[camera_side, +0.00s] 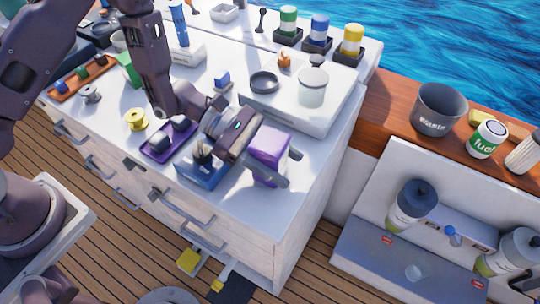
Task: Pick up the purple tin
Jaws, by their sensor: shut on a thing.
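The purple tin (269,147) is a boxy purple thing near the front right part of the white counter top. My gripper (270,165) reaches it from the left, with its fingers around the tin's sides, and is shut on it. The fingers and wrist hide the tin's lower part and left side. I cannot tell whether its bottom touches the counter.
Left of my gripper stand a blue holder (202,168) with dark items, a purple tray (157,148) and a yellow spool (135,119). Behind is a raised white block with a dark ring (264,82) and a white jar (312,90). The counter's front edge is close.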

